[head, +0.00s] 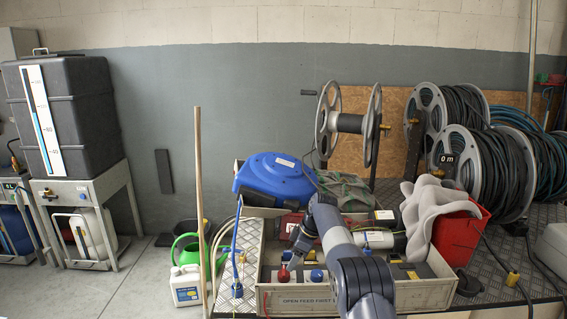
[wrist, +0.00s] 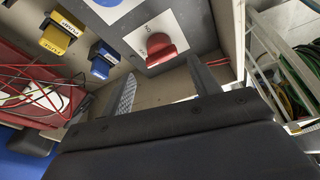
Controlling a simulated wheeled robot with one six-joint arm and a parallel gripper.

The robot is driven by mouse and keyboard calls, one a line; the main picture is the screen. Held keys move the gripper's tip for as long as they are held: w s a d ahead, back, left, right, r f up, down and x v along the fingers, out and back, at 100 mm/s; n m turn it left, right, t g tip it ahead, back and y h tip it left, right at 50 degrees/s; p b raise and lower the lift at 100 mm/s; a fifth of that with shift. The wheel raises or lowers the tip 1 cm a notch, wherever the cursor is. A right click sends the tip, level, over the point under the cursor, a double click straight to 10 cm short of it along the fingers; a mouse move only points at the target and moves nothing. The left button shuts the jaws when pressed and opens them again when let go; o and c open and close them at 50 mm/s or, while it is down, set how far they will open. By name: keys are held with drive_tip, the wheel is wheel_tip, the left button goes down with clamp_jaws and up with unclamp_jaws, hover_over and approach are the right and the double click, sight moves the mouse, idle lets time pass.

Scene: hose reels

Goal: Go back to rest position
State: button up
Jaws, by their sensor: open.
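My arm (head: 340,250) reaches from the bottom of the head view over the open tray (head: 440,294) on the bench. My gripper (head: 296,248) is above the tray's left part, close to a red knob (head: 284,274). In the wrist view my gripper (wrist: 164,86) has its two fingers well apart, with nothing between them. The red knob (wrist: 164,50) on its white plate lies just beyond the fingertips and looks apart from them. The exact gap is hard to judge.
A yellow block (wrist: 62,35) and a blue block (wrist: 103,62) sit beside the red knob. A blue hose reel (head: 272,178) stands behind the tray. A red bin (head: 462,236) with grey cloth stands right. Free floor lies left, near the green watering can (head: 188,250).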

sight(283, 272)
drive_tip(key=x, duration=0.7)
drive_tip(key=shift+a+f, duration=0.15)
drive_tip(key=shift+f, duration=0.05)
drive_tip(key=m, duration=0.2)
drive_tip(key=m+t+b, duration=0.1)
drive_tip(key=m, duration=0.1)
drive_tip(key=shift+s+r+t, duration=0.1)
drive_tip(key=shift+s+t, duration=0.05)
drive_tip(key=shift+t, duration=0.15)
drive_tip(key=m+h, duration=0.1)
drive_tip(key=m, duration=0.1)
drive_tip(key=m+t, duration=0.1)
drive_tip(key=m, duration=0.1)
drive_tip(key=shift+s+a+m+h+p, duration=0.1)
drive_tip(key=shift+a+m+h+p, duration=0.1)
drive_tip(key=shift+m+h+p, duration=0.2)
drive_tip(key=shift+a+m+t+h+p, duration=0.15)
drive_tip(key=shift+m+h+p, duration=0.25)
drive_tip(key=shift+m, duration=0.85)
drive_tip(key=shift+m+t+h+p, duration=0.25)
drive_tip(key=shift+m+h, duration=0.25)
drive_tip(key=shift+m, duration=0.75)
drive_tip(key=shift+a+m+h+p, duration=0.15)
drive_tip(key=shift+m+h+p, duration=0.65)
drive_tip(key=shift+m, duration=1.4)
drive_tip(key=shift+v, duration=1.1)
